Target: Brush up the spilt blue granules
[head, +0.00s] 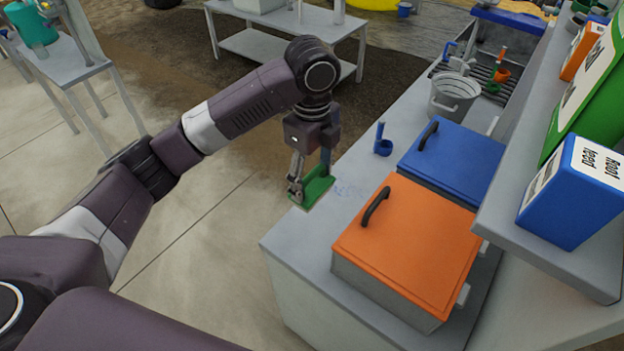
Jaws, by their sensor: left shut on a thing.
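My left gripper (309,180) points down over the left edge of the grey bench. It is shut on a flat green tool (318,189), which looks like the brush and is partly hidden by the fingers. The tool is at or just above the bench top; I cannot tell whether it touches. A faint scatter of blue granules (349,191) lies on the bench just right of the green tool. My right gripper is not in view.
An orange-lidded bin (420,245) and a blue-lidded bin (458,160) stand right of the granules. A blue scoop (383,147) is behind them, and a grey bucket (453,96) is farther back. A shelf with a blue Root feed box (571,195) overhangs the right side.

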